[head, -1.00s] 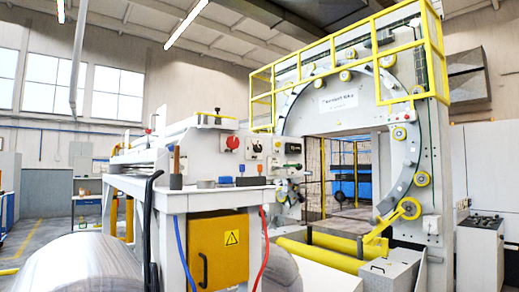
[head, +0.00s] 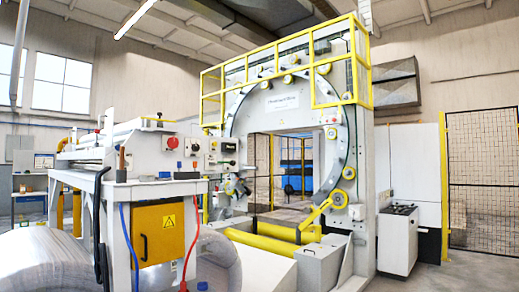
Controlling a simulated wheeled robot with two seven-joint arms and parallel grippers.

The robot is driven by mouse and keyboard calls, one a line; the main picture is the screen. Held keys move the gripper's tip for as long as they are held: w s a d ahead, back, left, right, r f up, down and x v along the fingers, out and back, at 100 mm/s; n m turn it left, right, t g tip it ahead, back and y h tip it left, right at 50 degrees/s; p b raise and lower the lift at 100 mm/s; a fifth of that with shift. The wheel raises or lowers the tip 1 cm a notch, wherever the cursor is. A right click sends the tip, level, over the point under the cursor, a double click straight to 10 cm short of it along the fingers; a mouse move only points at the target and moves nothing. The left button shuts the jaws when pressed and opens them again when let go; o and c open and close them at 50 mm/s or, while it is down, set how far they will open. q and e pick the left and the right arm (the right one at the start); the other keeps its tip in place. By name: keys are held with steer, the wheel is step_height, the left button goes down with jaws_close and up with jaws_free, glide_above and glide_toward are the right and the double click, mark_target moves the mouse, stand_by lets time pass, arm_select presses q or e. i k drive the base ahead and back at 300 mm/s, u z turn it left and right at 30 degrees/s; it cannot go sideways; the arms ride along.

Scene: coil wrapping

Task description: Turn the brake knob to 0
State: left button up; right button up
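The control panel (head: 183,155) is a light box on the left side of the wrapping machine. It carries a round red button (head: 172,143) and dark round controls, among them one at the upper middle (head: 194,146). A dark switch unit (head: 228,147) sits at the right. The controls are too small to read, so I cannot tell which is the brake knob or where it points. Neither of my grippers is in view.
The wrapping machine's ring frame (head: 348,140) stands right of the panel, with a yellow railing (head: 288,62) above. Yellow rollers (head: 265,245) and a yellow cabinet (head: 158,232) are low in front. A shiny coil (head: 50,262) is at lower left. Floor is open at lower right (head: 445,278).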

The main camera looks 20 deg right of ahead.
mark_target(195, 147)
steer(key=z, duration=1.25)
steer(key=i, duration=2)
steer(key=u, duration=1.5)
steer(key=i, duration=0.75)
steer(key=u, duration=0.75)
